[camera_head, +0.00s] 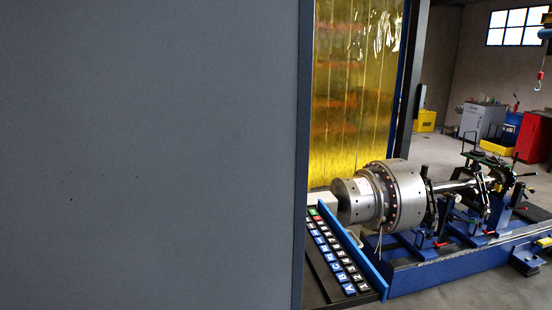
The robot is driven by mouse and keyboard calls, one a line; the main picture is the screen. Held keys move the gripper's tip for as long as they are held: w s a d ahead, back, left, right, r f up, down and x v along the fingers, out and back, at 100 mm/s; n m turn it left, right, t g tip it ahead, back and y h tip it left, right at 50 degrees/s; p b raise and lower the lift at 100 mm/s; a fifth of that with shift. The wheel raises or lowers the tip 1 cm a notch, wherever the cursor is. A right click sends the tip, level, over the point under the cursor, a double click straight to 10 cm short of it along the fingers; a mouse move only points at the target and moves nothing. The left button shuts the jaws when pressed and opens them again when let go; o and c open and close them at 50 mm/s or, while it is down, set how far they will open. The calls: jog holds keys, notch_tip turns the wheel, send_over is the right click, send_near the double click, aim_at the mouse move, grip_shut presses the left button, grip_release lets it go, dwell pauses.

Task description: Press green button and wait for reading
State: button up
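A small green button (312,212) shows at the far end of a dark sloping panel, with a small red button (319,218) just beside it. The panel (319,272) carries rows of blue and pale lettered keys (335,265). Its left side is cut off by a large grey surface. A metal rotor (405,195) lies on its side on a blue balancing machine behind and right of the panel. No reading or display is visible. My gripper is not in view.
The flat grey surface (150,150) fills the left half of the view and hides what is behind it. A yellow strip curtain (355,90) hangs behind the rotor. The blue machine bed (430,270) runs right. Cabinets (483,120) stand at the back right.

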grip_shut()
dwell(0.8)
